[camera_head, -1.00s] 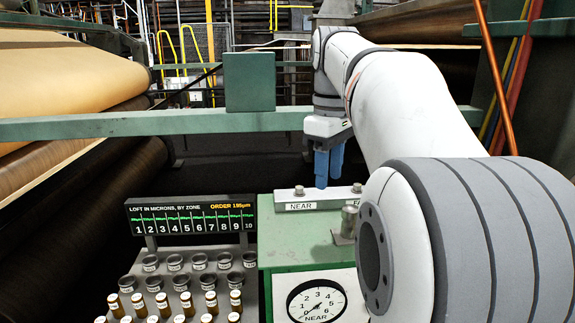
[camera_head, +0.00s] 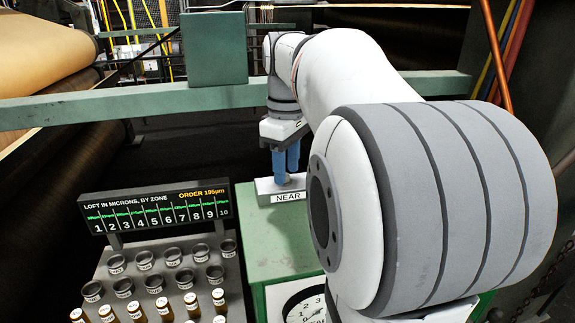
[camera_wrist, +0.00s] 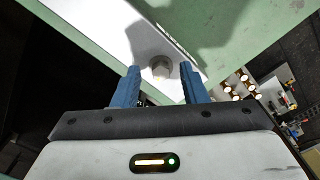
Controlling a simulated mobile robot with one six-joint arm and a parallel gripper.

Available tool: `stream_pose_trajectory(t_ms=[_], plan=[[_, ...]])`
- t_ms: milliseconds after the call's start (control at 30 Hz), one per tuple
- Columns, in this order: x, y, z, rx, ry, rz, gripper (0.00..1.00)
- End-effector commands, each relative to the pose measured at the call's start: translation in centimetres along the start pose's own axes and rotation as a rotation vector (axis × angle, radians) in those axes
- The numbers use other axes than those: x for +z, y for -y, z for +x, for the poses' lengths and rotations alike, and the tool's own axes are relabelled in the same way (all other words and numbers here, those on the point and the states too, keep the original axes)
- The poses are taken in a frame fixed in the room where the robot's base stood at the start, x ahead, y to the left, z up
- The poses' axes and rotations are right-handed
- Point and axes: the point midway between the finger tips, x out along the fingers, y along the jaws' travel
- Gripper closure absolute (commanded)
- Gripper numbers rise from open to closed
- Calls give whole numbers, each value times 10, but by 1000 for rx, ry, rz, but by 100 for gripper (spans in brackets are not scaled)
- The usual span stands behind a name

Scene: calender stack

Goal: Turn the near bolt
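The near bolt is a round metal head (camera_wrist: 160,67) on a pale block (camera_head: 265,197) with a NEAR label (camera_head: 288,197) on its front. My gripper (camera_head: 286,174) is over this block, its two blue fingers pointing down. In the wrist view my gripper (camera_wrist: 161,72) is open, with one finger to each side of the bolt head and a gap visible at both sides. The fingers largely hide the bolt in the head view. I cannot tell how far the fingertips are above the block.
The block sits on a green cabinet (camera_head: 262,240) with a dial (camera_head: 305,305), partly hidden by my arm. A loft display (camera_head: 155,207) and a rack with cups (camera_head: 172,257) and several small bottles (camera_head: 190,303) stand left. A green rail (camera_head: 120,105) crosses behind.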

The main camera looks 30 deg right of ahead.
Motion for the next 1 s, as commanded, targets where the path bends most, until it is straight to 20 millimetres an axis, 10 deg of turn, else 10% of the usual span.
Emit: stream_pose_trajectory(t_ms=[333, 800, 1000], plan=[[0, 0, 6, 1, -1, 1, 61], [1, -1, 6, 1, -1, 2, 99], [1, -1, 6, 1, -1, 5, 100]])
